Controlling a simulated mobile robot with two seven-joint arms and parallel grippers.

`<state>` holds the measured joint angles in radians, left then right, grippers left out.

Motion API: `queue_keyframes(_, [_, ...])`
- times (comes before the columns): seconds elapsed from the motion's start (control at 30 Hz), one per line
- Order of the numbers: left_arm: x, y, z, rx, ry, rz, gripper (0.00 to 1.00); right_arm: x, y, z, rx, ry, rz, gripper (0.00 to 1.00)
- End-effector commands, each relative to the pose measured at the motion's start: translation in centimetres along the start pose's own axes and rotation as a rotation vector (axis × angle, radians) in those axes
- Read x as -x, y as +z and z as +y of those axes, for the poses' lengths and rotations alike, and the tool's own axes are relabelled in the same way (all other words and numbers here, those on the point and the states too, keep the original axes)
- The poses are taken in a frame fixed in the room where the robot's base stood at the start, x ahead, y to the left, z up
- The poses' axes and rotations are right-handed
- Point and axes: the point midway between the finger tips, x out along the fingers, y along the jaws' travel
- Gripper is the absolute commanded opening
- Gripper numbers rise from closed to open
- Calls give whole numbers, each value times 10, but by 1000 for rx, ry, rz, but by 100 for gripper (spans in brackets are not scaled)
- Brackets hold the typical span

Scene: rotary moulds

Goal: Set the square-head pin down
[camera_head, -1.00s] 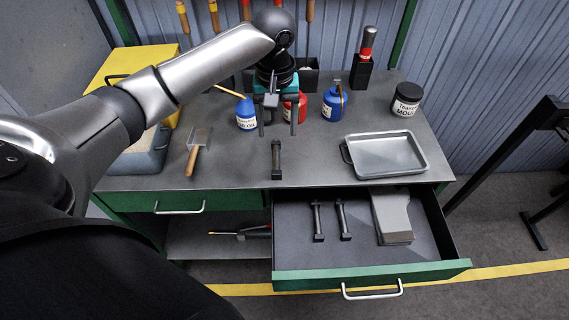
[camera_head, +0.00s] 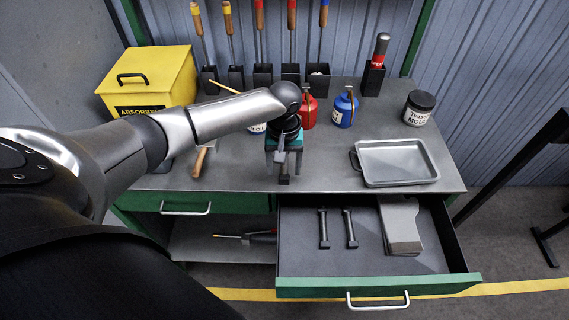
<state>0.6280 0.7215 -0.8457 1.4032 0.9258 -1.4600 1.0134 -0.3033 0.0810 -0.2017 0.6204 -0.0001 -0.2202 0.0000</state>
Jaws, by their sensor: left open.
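A dark square-head pin (camera_head: 284,180) lies on the grey bench top (camera_head: 325,178) near its front edge. Its head end shows below my left gripper, and the rest of it is mostly hidden behind the gripper. My left gripper (camera_head: 284,168) is open, with its fingers pointing down on either side of the pin. I cannot tell whether the fingers touch it. Two more dark pins lie in the open drawer (camera_head: 300,262), a left one (camera_head: 323,230) and a right one (camera_head: 350,230). My right gripper is not in view.
A metal tray (camera_head: 397,181) stands right on the bench, with a black jar (camera_head: 419,107) behind it. Red (camera_head: 309,112) and blue (camera_head: 344,110) cans stand behind the gripper. A wooden-handled tool (camera_head: 200,160) lies left. Grey plates (camera_head: 400,225) lie in the drawer.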

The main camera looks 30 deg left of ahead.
Motion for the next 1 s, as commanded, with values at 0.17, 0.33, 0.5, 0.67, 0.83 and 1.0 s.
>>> queue_keyframes(0.17, [-20,0,0,-1,-1,0,70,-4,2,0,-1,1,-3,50])
queue_keyframes(0.33, [-20,0,0,-2,0,1,70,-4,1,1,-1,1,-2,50])
queue_keyframes(0.5, [-20,0,0,-2,0,1,59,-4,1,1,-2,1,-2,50])
queue_keyframes(0.67, [-20,0,0,-1,0,1,41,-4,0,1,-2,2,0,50])
queue_keyframes(0.83, [-20,0,0,-1,0,1,22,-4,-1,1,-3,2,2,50])
queue_keyframes(1.0, [-20,0,0,-1,0,1,2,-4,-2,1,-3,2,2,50])
